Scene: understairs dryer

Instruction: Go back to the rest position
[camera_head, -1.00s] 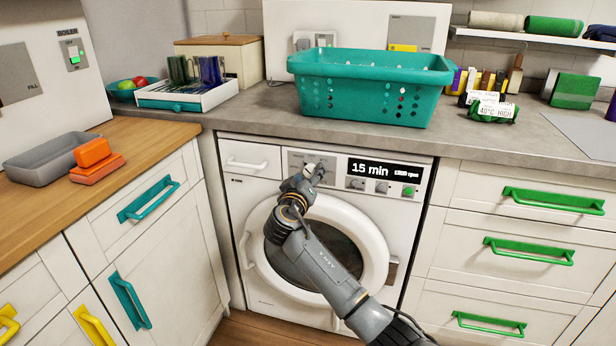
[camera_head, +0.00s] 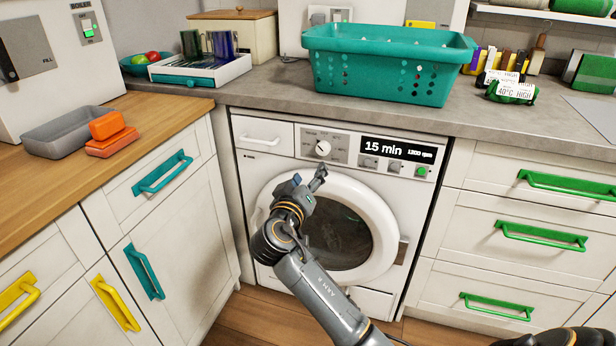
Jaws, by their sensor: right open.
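My right gripper (camera_head: 308,180) is open and empty in front of the upper door of the white washing machine (camera_head: 264,160). It is below the round dial (camera_head: 323,148), and a gap shows between them in the picture. My left gripper is not in view.
A teal basket (camera_head: 385,75) stands on the grey counter (camera_head: 285,98). Green handles (camera_head: 540,237) stick out from the drawers at right. A grey tray (camera_head: 68,132) and orange blocks (camera_head: 108,132) lie on the wooden counter at left. Floor shows below the machine.

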